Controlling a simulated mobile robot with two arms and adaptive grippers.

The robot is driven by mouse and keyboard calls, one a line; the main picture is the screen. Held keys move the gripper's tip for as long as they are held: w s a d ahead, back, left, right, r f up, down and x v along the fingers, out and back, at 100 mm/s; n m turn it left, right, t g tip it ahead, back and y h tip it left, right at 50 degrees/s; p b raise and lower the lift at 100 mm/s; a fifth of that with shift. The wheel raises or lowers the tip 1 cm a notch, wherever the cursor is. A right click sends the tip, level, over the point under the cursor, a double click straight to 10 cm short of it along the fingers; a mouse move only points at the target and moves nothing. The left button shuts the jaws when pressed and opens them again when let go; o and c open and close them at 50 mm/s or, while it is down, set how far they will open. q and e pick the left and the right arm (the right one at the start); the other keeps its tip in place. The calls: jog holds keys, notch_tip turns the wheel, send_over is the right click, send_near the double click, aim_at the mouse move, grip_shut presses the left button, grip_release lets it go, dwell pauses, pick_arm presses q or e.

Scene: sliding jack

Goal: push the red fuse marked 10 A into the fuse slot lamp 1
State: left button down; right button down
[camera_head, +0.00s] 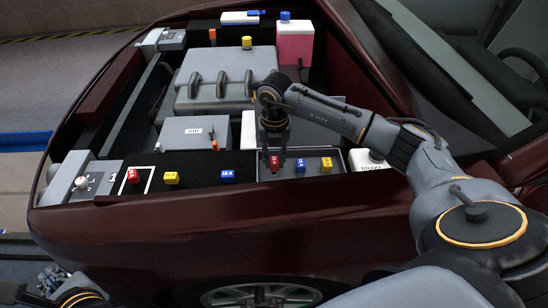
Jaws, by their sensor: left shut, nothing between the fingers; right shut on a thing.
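My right gripper (273,148) reaches down over a grey tray at the front right of the engine bay and is shut on a red fuse (274,163). The fuse's marking is too small to read surely. Its lower end is at the tray, and I cannot tell whether it is lifted. Another red fuse (133,176) sits in a white-outlined place on the dark fuse strip at the left, beside a label that looks like 1. I cannot make out an empty slot for lamp 1. My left gripper (52,278) is shut and empty at the lower left, outside the car.
A blue fuse (300,166) and a yellow fuse (326,164) stand beside the held one. The strip also bears a yellow fuse (171,178) and a blue fuse (228,176). A grey box (193,133) and the engine cover (222,76) lie behind.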

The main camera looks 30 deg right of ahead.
jog(key=shift+s+f+b, duration=0.1)
jog(key=shift+f+b, duration=0.4)
jog(key=shift+f, duration=0.25)
jog(key=shift+r, duration=0.15)
jog(key=shift+r+p, duration=0.65)
jog(key=shift+r, duration=0.05)
jog(key=shift+f+b, duration=0.4)
jog(key=shift+f, duration=0.45)
dwell(1.0)
jog(key=c, duration=1.1)
grip_release()
jog(key=shift+o, duration=0.2)
